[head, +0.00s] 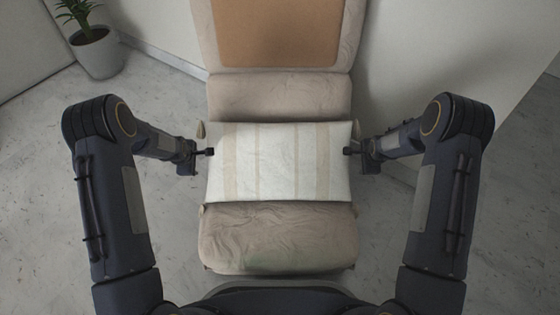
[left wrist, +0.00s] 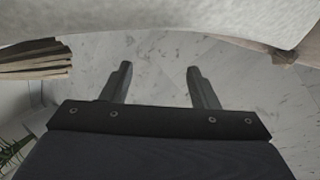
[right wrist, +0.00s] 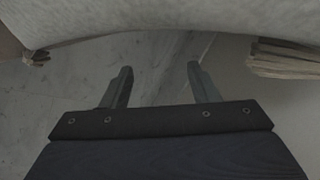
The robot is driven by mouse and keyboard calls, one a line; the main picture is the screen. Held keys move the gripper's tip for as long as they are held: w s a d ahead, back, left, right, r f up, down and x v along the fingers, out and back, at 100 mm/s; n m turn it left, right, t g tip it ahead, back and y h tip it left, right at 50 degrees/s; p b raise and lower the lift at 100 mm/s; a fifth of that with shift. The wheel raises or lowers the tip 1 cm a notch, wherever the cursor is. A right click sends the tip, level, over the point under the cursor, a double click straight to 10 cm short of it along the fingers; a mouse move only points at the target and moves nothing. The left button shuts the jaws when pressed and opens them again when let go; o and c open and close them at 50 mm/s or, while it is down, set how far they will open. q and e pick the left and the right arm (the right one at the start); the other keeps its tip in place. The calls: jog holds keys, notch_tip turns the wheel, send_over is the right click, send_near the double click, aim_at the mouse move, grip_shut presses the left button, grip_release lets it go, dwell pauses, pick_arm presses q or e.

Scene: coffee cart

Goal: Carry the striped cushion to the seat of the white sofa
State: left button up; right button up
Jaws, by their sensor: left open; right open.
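The striped cushion (head: 282,163), white with beige stripes, lies across a beige upholstered seat (head: 280,240) in the head view. My left gripper (head: 210,151) is at the cushion's left end and my right gripper (head: 348,151) at its right end. Both are open. The cushion's pale edge fills the top of the left wrist view (left wrist: 160,20) and of the right wrist view (right wrist: 160,25), beyond the fingertips. Nothing shows between the fingers in either wrist view. No white sofa can be made out.
The beige seat's back has a tan panel (head: 278,32) at the top. A potted plant (head: 97,50) stands at the upper left. Pale walls stand at the upper left and right. The marble floor (head: 50,200) is clear on the left.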

pick_arm(q)
jog(key=shift+d+r, duration=0.15)
jog(key=shift+d, duration=0.5)
pick_arm(e)
jog(key=shift+a+r, duration=0.1)
jog(key=shift+a, duration=0.55)
